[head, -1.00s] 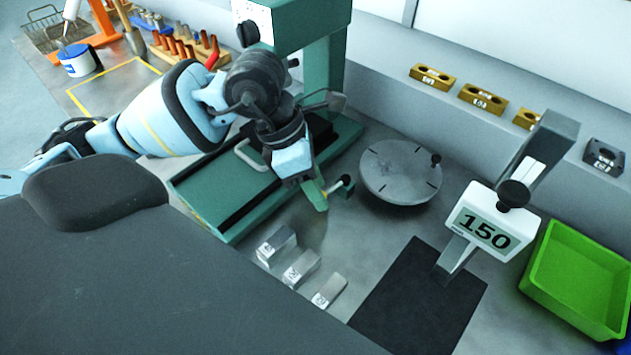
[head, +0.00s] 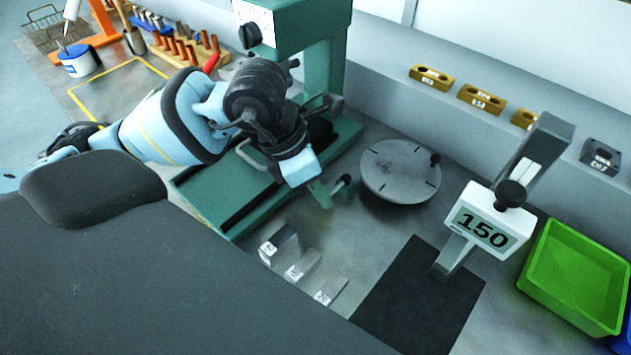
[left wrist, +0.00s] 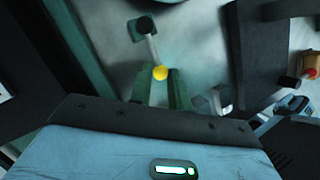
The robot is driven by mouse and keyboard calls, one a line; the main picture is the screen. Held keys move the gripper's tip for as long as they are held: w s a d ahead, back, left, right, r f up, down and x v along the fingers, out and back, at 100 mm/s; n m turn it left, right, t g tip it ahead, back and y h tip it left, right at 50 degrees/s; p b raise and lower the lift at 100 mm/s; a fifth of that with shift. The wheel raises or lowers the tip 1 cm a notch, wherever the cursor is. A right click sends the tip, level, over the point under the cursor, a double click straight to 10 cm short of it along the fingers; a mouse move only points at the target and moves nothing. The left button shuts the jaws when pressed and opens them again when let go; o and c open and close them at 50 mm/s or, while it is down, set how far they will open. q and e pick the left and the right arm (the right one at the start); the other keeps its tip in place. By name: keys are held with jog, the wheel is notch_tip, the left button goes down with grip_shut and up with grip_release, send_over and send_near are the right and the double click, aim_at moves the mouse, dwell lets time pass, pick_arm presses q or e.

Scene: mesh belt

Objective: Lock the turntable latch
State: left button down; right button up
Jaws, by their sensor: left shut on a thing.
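The grey round turntable (head: 400,172) lies flat at the middle right in the head view, with a small black knob on its far right edge. The small latch lever (head: 341,186) stands just left of it. In the left wrist view the lever (left wrist: 152,48) is a pale rod with a black end at the top and a yellow ball near the fingers. My left gripper (head: 320,193) points down beside the turntable. In the wrist view its green fingers (left wrist: 160,90) are closed around the yellow-ball end. The exact contact is partly hidden. My right gripper is out of view.
A green press (head: 290,25) stands behind my left arm, its base beside the gripper. Several metal blocks (head: 300,265) lie in front. A display reading 150 (head: 484,230) and a green bin (head: 575,275) stand right. A dark mat (head: 420,295) has bare room.

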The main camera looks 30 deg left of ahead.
pick_arm(q)
jog(key=shift+d, duration=0.15)
jog(key=c, duration=1.3)
grip_release()
jog(key=shift+v, duration=3.9)
